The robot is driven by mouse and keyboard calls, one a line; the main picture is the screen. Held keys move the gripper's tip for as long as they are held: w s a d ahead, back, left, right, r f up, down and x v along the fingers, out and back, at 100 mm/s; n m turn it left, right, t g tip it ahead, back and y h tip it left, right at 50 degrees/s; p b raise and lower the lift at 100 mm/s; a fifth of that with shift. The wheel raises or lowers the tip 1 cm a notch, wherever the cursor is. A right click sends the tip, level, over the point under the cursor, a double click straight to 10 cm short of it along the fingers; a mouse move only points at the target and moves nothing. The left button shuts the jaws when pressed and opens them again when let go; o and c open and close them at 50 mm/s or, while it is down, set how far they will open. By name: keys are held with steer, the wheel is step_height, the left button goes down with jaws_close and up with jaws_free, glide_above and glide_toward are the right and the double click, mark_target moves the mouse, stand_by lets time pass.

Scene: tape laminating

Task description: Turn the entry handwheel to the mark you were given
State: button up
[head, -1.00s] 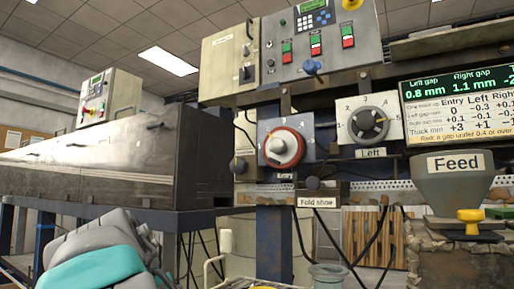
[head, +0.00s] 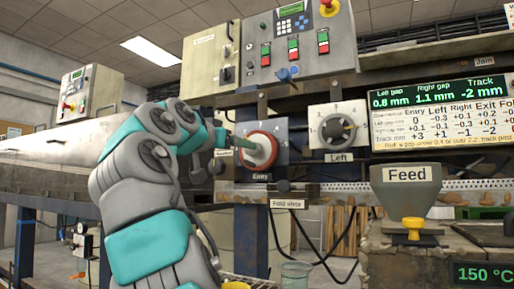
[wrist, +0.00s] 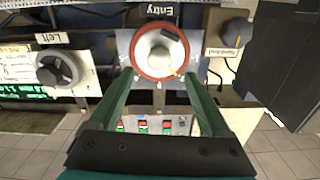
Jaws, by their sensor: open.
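The Entry handwheel (head: 268,149), with a red rim and a pale grey hub, sits on a plate with the label "Entry" below it. In the wrist view the scene is upside down, and the Entry handwheel (wrist: 158,52) is straight ahead. My gripper (wrist: 158,75) is open, its two green fingers pointing at the wheel's rim, one on each side. I cannot tell whether they touch it. In the head view my gripper (head: 240,143) reaches the wheel from the left and partly hides it. The screen (head: 436,85) reads left gap 0.8 mm, right gap 1.1 mm, track -2 mm.
The Left handwheel (head: 338,130), dark grey on a numbered plate, is to the right. A control box (head: 298,45) with buttons is above, and a Feed hopper (head: 406,195) stands at the lower right.

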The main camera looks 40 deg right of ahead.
steer(key=p+x, duration=0.2)
steer(key=x, duration=0.6)
steer(key=shift+s, duration=0.1)
jaws_close()
stand_by(0.5)
